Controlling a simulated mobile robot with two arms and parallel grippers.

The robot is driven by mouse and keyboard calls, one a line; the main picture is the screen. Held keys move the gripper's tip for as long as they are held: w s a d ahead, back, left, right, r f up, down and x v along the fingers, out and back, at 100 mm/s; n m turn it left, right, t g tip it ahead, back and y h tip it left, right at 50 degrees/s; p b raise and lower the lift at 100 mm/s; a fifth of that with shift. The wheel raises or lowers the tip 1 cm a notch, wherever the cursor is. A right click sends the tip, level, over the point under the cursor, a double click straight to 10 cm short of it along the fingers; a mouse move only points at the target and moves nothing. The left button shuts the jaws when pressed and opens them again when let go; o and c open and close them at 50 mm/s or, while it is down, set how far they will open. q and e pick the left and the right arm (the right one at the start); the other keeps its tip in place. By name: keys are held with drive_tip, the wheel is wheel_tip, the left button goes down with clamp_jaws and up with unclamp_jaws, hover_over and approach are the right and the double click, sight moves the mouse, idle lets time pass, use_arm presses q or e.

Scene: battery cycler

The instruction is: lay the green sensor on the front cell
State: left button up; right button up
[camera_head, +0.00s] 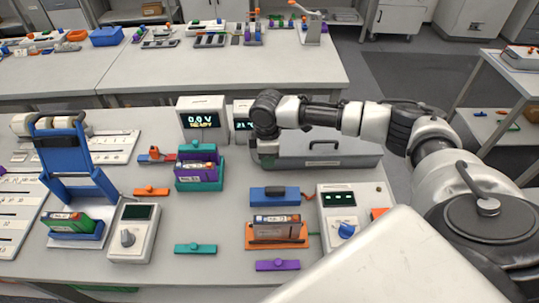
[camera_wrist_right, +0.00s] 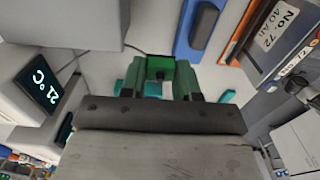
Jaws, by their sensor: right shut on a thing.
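My right gripper (camera_wrist_right: 163,84) is shut on a small green block, which I take as the green sensor (camera_wrist_right: 160,68), in the right wrist view. In the head view its arm reaches in from the right to above the grey case; the fingertips and the sensor cannot be made out there. A grey-brown cell (camera_head: 277,219) sits in an orange holder (camera_head: 262,241) at the front middle of the bench; its labelled face (camera_wrist_right: 280,27) shows at the wrist view's upper right. The gripper is apart from it, farther back. My left gripper is not in view.
A blue block (camera_head: 275,196) lies behind the orange holder. A purple cell (camera_head: 195,171) stands in a teal holder to the left. A white meter (camera_head: 345,215) stands at right. Teal (camera_head: 195,248) and purple (camera_head: 277,265) bars lie in front. The grey case (camera_head: 320,150) is behind.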

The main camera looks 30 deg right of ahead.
drive_tip(key=w+a+r+n+b, duration=0.2)
drive_tip(key=w+a+n, duration=0.5)
drive_tip(key=a+n, duration=0.25)
wheel_tip(320, 180, up, 4)
drive_tip(key=n+b, duration=0.2)
drive_tip(key=n, duration=0.6)
hover_over(194, 167)
drive_tip(key=shift+f, duration=0.2)
wheel_tip(194, 167, down, 6)
drive_tip(key=b, duration=0.5)
drive_tip(key=shift+r, duration=0.15)
drive_tip(key=shift+p, duration=0.3)
drive_tip(key=shift+p, duration=0.45)
drive_tip(key=shift+f, duration=0.6)
